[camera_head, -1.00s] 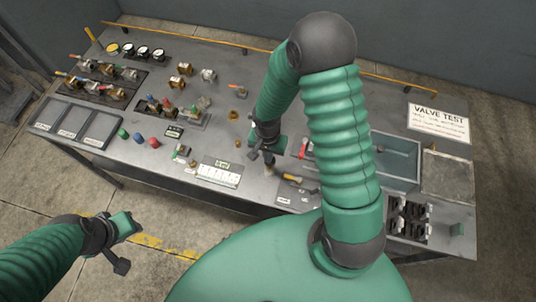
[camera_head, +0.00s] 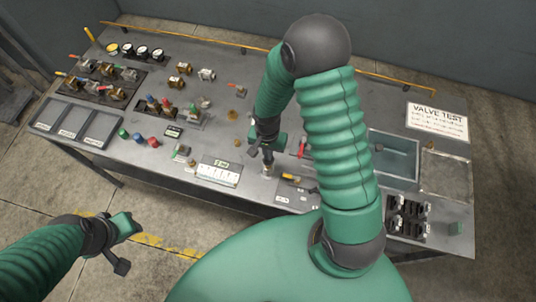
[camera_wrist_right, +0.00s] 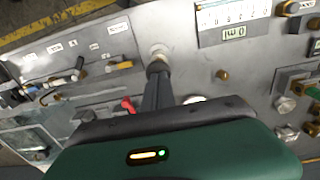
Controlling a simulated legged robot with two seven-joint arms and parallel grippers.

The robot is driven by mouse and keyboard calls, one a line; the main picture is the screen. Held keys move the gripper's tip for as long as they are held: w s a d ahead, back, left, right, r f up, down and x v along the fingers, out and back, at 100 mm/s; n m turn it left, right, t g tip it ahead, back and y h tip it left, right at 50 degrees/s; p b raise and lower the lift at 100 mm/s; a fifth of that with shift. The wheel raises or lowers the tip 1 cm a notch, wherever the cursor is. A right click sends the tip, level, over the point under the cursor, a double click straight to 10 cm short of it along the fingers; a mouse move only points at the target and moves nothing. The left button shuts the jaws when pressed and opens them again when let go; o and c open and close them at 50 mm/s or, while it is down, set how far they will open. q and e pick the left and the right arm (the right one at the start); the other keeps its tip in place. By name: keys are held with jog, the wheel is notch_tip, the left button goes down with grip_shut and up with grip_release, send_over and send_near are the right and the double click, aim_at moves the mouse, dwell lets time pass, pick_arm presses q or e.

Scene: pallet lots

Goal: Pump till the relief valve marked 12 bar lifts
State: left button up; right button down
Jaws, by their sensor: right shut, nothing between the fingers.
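My right gripper (camera_head: 266,158) is above the front middle of the bench. In the right wrist view its dark fingers (camera_wrist_right: 157,88) are shut, their tips by a small metal post (camera_wrist_right: 157,62); whether they touch it is unclear. The post also shows in the head view (camera_head: 267,171). Small valves with red, green and blue tops (camera_head: 165,106) stand on a plate left of centre; I cannot read a 12 bar mark on any. Several round gauges (camera_head: 142,52) sit at the back left. My left gripper (camera_head: 122,245) hangs in front of the bench; its jaw state is unclear.
A red lever (camera_head: 302,148) is just right of my right gripper. A white scale card reading 0 ml (camera_head: 219,173) is to the left. A water-like blue tray (camera_head: 393,157) and a VALVE TEST sign (camera_head: 437,120) are at right.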

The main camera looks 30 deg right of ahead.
notch_tip(320, 180, up, 10)
jog(key=b, duration=0.2)
jog(key=shift+r, duration=0.15)
jog(key=shift+s+a, duration=0.15)
jog(key=shift+a, duration=0.05)
jog(key=shift+a, duration=0.2)
jog(key=shift+d, duration=0.2)
dwell(0.4)
